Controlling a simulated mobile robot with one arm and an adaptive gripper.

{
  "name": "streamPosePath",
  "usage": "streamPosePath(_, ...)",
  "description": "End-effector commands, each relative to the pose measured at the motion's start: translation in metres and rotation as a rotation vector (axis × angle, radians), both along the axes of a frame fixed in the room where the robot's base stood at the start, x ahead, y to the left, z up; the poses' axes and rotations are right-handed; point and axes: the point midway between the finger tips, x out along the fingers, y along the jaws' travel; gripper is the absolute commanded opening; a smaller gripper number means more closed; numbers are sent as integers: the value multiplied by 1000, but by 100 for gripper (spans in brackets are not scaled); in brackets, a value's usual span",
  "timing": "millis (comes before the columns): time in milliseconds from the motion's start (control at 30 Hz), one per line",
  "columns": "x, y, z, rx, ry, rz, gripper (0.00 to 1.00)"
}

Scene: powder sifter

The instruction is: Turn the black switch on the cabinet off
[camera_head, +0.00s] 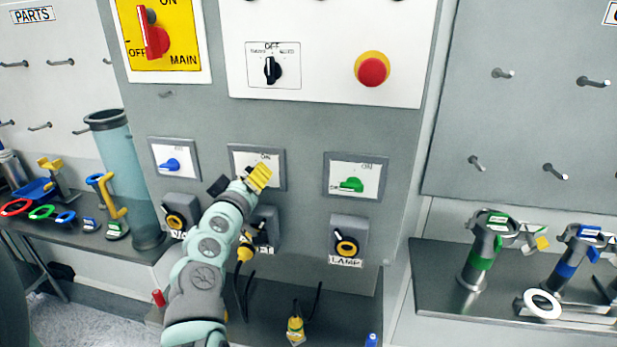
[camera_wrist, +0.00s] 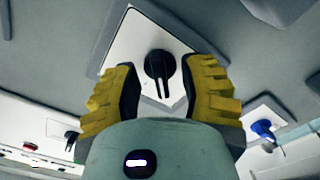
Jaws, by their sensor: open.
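The black switch (camera_wrist: 160,66) is a round knob with a narrow lever, on a white plate (camera_wrist: 125,40). In the wrist view its lever points down the picture, toward my gripper. In the head view its plate, in a grey frame (camera_head: 282,170) with an "ON" label, is the middle one of a row, and my gripper hides the knob. My gripper (camera_head: 240,181) is open and empty. In the wrist view its two yellow-and-black fingers stand on either side of the switch. I cannot tell whether they touch it.
A blue switch (camera_head: 171,164) sits to the left and a green switch (camera_head: 351,185) to the right. Above are another black selector (camera_head: 272,70), a red stop button (camera_head: 372,70) and a red main switch (camera_head: 152,36). A lamp socket (camera_head: 347,243) and a hanging cable are below.

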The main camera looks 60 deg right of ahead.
Motion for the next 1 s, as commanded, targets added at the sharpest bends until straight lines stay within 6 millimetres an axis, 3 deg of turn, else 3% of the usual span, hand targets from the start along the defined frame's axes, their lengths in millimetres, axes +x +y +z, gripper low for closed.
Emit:
streamPosePath(333, -1, -3, 0, 0, 1, -3, 41)
streamPosePath(367, -1, -3, 0, 0, 1, -3, 47)
streamPosePath(800, 0, -3, 0, -1, 1, -1, 1)
streamPosePath(1000, 1, -3, 0, -1, 1, -1, 0)
